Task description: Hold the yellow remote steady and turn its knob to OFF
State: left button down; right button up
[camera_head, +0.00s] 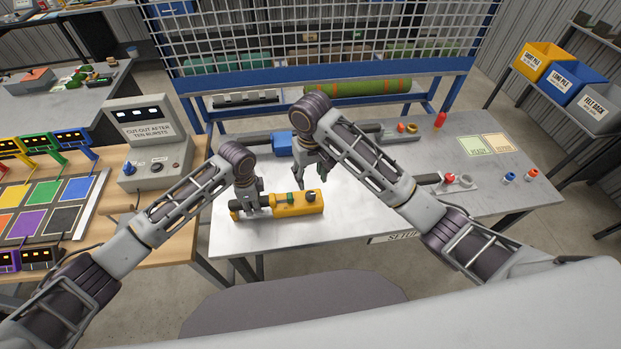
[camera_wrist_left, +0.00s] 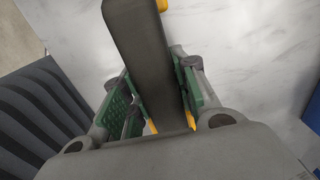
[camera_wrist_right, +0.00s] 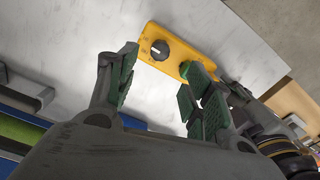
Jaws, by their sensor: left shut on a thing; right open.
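The yellow remote (camera_head: 285,210) lies on the light work table, its dark handle pointing left. In the left wrist view the dark handle (camera_wrist_left: 150,50) runs between my left gripper's green pads; my left gripper (camera_head: 250,211) is shut on it. The black knob (camera_head: 311,196) is at the remote's right end. In the right wrist view the remote (camera_wrist_right: 181,52) shows the knob (camera_wrist_right: 159,50) with a white pointer mark; its labels are too small to read. A green part sits beside the knob. My right gripper (camera_head: 317,181) is open, above the remote, apart from the knob.
The table (camera_head: 350,221) is clear in front of the remote. A blue-ended tool (camera_head: 282,143) lies behind my arms. A red-knobbed fixture (camera_head: 450,179) and small blue parts stand to the right. A grey box (camera_head: 150,145) stands on the wooden bench at left.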

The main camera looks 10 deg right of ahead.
pick_arm(q)
jog(key=shift+s+f, duration=0.1)
pick_arm(e)
jog(key=shift+r, duration=1.25)
pick_arm(q)
jog(key=c, duration=1)
grip_release()
jog(key=shift+c, duration=0.2)
jog(key=shift+r, duration=6.05)
